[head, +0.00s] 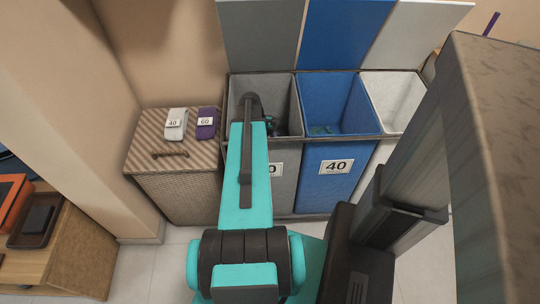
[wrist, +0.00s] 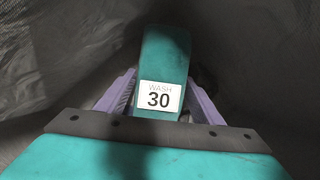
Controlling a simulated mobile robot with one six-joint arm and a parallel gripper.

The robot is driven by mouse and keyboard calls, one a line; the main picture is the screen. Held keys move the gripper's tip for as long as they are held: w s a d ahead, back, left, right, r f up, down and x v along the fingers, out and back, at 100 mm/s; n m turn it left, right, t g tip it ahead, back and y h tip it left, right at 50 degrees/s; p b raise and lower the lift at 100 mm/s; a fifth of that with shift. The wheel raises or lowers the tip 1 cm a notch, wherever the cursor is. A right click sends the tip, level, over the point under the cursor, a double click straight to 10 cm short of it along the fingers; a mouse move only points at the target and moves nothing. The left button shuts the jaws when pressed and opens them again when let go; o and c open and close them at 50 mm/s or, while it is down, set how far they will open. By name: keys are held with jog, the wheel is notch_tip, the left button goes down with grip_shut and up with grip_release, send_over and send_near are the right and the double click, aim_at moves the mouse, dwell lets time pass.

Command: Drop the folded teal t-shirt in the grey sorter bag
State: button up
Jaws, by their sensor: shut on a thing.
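The folded teal t-shirt (wrist: 165,60) shows in the wrist view as a narrow upright teal bundle with a white tag reading WASH 30. My gripper (wrist: 160,98) is shut on it, one purple finger on each side. Dark grey walls surround the shirt in the wrist view. In the head view, my arm reaches over the front rim of the grey sorter bag (head: 284,188), and its end is inside the bag's mouth. The bag's label is partly hidden by my arm. The bag's floor and the shirt are hard to make out from the head.
A blue bag (head: 335,190) labelled 40 stands right of the grey one, then a white bag (head: 396,103). Their lids are raised behind. A wicker hamper (head: 180,195) at left carries a light bundle (head: 176,119) tagged 40 and a purple bundle (head: 207,115) tagged 60.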

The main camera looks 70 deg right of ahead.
jog(key=shift+f, duration=0.15)
jog(key=o, duration=1.2)
jog(key=shift+r, duration=0.6)
jog(key=p+v, duration=0.1)
jog(key=v, duration=1.1)
